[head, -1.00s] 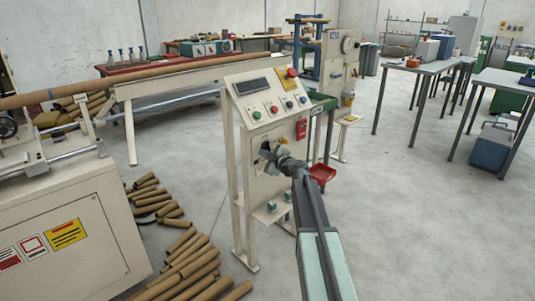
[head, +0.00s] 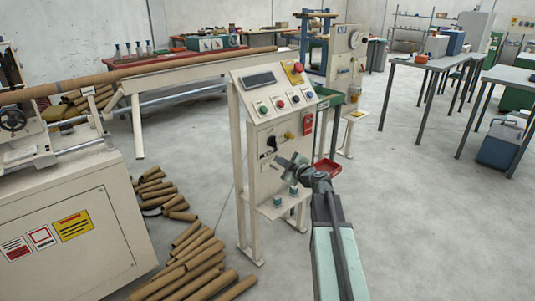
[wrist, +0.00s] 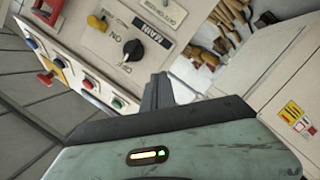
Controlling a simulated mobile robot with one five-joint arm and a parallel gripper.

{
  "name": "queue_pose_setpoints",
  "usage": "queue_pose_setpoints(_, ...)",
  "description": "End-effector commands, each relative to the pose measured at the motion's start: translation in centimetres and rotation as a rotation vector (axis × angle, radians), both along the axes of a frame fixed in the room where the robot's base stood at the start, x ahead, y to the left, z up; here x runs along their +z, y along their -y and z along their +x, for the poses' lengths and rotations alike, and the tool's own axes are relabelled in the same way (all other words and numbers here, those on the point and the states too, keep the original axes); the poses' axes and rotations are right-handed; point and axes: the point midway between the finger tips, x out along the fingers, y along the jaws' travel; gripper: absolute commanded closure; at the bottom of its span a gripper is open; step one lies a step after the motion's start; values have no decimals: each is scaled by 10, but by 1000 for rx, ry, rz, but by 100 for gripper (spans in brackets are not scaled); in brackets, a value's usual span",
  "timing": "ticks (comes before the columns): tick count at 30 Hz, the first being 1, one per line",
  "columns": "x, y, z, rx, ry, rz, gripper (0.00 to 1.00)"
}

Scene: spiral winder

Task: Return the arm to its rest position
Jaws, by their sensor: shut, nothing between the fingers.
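My gripper (head: 289,163) is in front of the lower face of the cream control panel (head: 262,175), to the right of and below a black rotary knob (head: 272,143). The knob also shows in the wrist view (wrist: 132,48), just beyond the gripper fingers (wrist: 157,92). The fingers are together with nothing between them, and there is a gap to the knob. The arm reaches up from the bottom right of the head view.
A yellow knob (head: 290,135), a red switch (head: 307,123) and a red emergency button (head: 298,67) sit on the panel. A small shelf (head: 283,206) juts out below my gripper. A red tray (head: 327,167) is close by.

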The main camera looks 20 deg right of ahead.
Motion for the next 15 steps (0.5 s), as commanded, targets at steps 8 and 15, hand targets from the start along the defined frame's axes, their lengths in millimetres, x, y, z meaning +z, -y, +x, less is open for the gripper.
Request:
queue_pose_setpoints(8, 0, -56, 11, 69, 0, 0, 100)
queue_pose_setpoints(15, -56, -233, -35, 352, -226, -108, 100)
